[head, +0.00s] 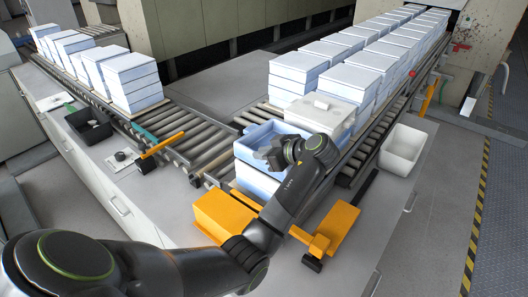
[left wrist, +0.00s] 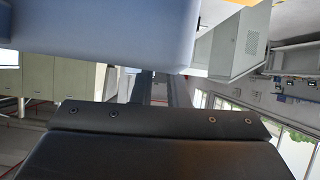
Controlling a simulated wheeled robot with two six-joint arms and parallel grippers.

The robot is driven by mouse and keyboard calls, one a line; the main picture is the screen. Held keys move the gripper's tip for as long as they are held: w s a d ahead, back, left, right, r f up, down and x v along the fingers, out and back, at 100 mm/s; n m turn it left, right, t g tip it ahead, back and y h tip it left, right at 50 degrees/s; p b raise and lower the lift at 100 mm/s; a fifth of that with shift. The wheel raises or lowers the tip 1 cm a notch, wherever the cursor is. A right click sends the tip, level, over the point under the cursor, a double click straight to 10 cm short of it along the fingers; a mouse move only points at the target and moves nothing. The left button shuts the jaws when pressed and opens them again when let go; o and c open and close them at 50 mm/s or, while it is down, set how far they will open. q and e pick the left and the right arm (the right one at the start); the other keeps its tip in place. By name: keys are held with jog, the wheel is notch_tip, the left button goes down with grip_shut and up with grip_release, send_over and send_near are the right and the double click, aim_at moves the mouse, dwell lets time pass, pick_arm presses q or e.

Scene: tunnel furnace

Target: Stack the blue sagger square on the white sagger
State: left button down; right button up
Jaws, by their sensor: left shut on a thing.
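A blue open-topped sagger (head: 252,134) is at the near end of the roller line in the head view. It is above a paler bluish-white sagger (head: 254,182); whether they touch, I cannot tell. My left gripper (head: 273,158) is shut on the blue sagger's near wall, and my arm covers its right side. In the left wrist view, a smooth blue-grey face (left wrist: 110,25) of the sagger fills the top, beyond the dark gripper body. The fingertips are hard to see. My right gripper is not in view.
A whitish closed box (head: 320,112) stands just behind, ahead of long rows of stacked saggers (head: 350,80). More stacks (head: 133,82) stand on the left line. An orange block (head: 222,214) and an orange bar (head: 337,222) lie in front. A white bin (head: 404,148) is at right.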

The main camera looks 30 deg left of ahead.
pick_arm(q)
jog(key=shift+f, duration=0.25)
dwell(0.4)
jog(key=c, duration=1.3)
grip_release()
jog(key=shift+c, duration=0.2)
jog(key=shift+f, duration=0.15)
jog(key=shift+d+b, duration=0.2)
jog(key=shift+b, duration=0.1)
jog(key=b+v, duration=0.2)
jog(key=v, duration=1.5)
jog(key=shift+r+b, duration=0.2)
jog(key=shift+b, duration=0.1)
